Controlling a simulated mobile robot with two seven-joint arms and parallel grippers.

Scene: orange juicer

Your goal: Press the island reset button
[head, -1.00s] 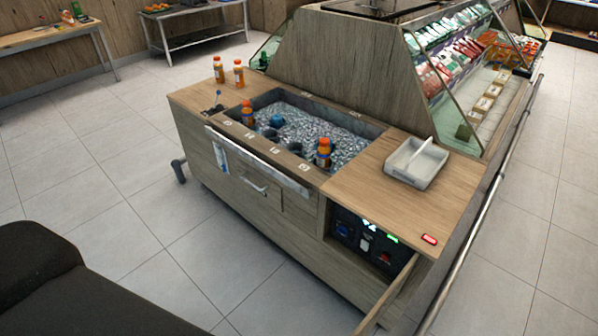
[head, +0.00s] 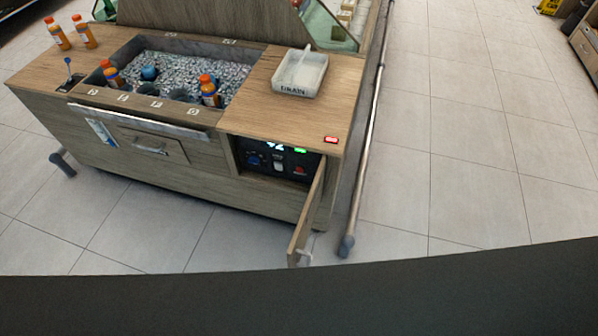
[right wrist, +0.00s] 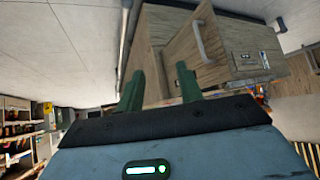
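The wooden island (head: 200,205) stands in the head view with a recessed control panel (head: 275,160) in its front right. The panel holds a dark blue knob, a pale switch (head: 278,162), a red button (head: 299,170) and a lit green display (head: 300,150). A small red-and-white piece (head: 331,139) sits at the countertop's front right corner; I cannot read which control is the reset. The cabinet door (head: 307,215) hangs open beside the panel. My right gripper (right wrist: 158,88) shows two green fingers apart, empty, with the island beyond them. My left gripper is out of view.
An ice bin (head: 113,58) in the counter holds orange bottles. A white drain tray (head: 300,73) sits on the right countertop. A metal rail (head: 364,150) runs along the island's right side. Tiled floor (head: 460,130) to the right is clear.

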